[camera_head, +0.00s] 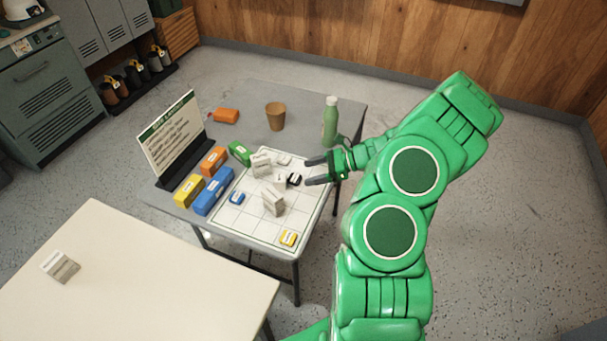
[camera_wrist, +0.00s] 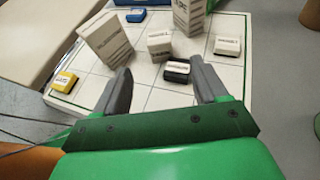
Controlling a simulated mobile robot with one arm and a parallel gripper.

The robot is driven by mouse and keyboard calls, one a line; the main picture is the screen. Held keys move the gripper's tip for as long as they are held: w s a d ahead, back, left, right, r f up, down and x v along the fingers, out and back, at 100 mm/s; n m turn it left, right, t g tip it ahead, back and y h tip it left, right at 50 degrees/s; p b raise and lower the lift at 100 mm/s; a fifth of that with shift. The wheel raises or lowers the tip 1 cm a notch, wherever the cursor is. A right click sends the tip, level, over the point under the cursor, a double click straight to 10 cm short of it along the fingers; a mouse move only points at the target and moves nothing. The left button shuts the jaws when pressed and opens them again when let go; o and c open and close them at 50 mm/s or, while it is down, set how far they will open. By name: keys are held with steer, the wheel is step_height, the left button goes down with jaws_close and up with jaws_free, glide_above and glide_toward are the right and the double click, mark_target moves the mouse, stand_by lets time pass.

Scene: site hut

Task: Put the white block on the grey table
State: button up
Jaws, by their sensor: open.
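The grey table (camera_head: 248,95) stands in the middle of the head view and bears a white gridded board (camera_head: 262,232). A white block with grey print (camera_head: 60,266) lies on the cream table at lower left. Other white blocks stand on the board: a tall one (camera_head: 273,201), another (camera_head: 261,163) and a small cube (camera_head: 279,181). In the wrist view the tall block (camera_wrist: 105,45), cube (camera_wrist: 159,45) and another tall block (camera_wrist: 189,14) show beyond the fingers. My gripper (camera_head: 314,170) is open and empty at the board's right edge, near a black-and-white flat piece (camera_head: 294,179).
The cream table (camera_head: 150,285) is mostly bare. On the grey table are a sign (camera_head: 172,137), coloured boxes (camera_head: 213,190), a brown cup (camera_head: 275,115), an orange item (camera_head: 224,115) and a green bottle (camera_head: 330,120) close to my gripper. Flat blue, yellow and white pieces lie on the board.

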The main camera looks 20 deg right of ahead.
steer(key=shift+d+r, duration=0.1)
steer(key=shift+r, duration=0.05)
steer(key=s+a+r+n+g+h, duration=0.2)
steer(key=s+a+r+n+g, duration=0.2)
steer(key=s+a+r+n, duration=0.45)
steer(key=s+a+r+n+g+h, duration=0.1)
steer(key=s+a+r+n+g, duration=0.35)
steer(key=a+r, duration=0.7)
steer(key=s+d+r+n+h, duration=0.1)
steer(key=s+r+n+h, duration=0.1)
steer(key=s, duration=0.6)
steer(key=s+d+r+n+t+h, duration=0.1)
steer(key=s+d+r+n+h, duration=0.1)
steer(key=s, duration=0.5)
steer(key=s+d+r+n+h, duration=0.2)
steer(key=s+r+n+h, duration=0.2)
steer(key=s, duration=0.4)
steer(key=shift+s+n+h, duration=0.35)
steer(key=shift+n+h, duration=0.35)
steer(key=shift+f+t, duration=0.1)
steer(key=shift+t, duration=0.15)
